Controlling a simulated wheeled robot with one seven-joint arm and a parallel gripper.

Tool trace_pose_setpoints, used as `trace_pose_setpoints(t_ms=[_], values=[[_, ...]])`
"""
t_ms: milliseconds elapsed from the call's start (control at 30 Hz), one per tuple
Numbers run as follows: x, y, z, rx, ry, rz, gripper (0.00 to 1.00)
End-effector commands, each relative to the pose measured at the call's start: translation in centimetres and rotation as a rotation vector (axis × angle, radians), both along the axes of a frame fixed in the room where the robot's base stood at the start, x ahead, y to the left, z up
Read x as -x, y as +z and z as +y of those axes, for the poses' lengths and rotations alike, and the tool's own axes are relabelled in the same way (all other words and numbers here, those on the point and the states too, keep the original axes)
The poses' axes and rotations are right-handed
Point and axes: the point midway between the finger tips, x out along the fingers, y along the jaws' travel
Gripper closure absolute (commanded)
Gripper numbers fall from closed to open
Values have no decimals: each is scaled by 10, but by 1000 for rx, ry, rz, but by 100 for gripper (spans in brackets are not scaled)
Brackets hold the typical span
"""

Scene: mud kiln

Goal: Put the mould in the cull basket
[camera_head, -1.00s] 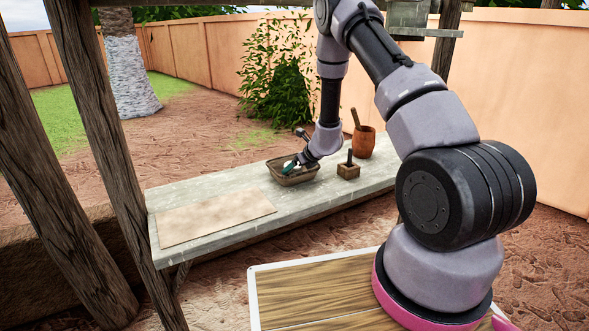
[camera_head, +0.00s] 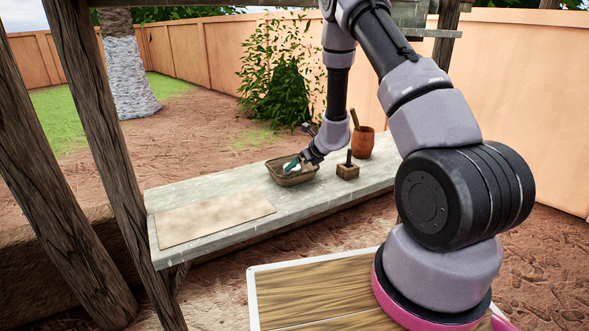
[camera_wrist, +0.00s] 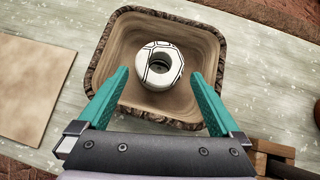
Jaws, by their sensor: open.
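A tray-like basket (camera_head: 292,181) with a dark woven rim stands on the long bench. The wrist view shows its tan inside (camera_wrist: 197,46). A white, ring-shaped piece with dark lines and a central hole, which I take to be the mould (camera_wrist: 160,66), lies inside it on the floor. My gripper (camera_head: 291,165) is over the basket. In the wrist view its two teal fingers (camera_wrist: 160,80) are spread wide, near the mould's sides, with clear gaps and no contact visible. In the head view the mould is small and partly hidden by the fingers.
On the bench (camera_head: 225,187), a wooden block with a dark upright handle (camera_head: 347,171) stands right of the basket. A reddish pot with a stick (camera_head: 363,143) is behind it. A flat tan board (camera_head: 215,215) lies left. Wooden posts (camera_head: 115,165) stand in front left.

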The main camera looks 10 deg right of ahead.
Motion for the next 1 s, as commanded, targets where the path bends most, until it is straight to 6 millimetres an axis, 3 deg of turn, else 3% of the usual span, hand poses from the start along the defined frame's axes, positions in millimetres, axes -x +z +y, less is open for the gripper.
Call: trace_pose_setpoints(t_ms=[300, 567, 667, 767, 833, 1000], values=[[38, 45, -21, 0, -1, -1, 0], [48, 56, -26, 0, 3, -1, 0], [48, 72, -20, 4, 45, -26, 0], [53, 112, -5, 21, 161, -86, 0], [62, 153, 10, 48, 285, -151, 0], [111, 248, 40, 177, 631, -324, 0]])
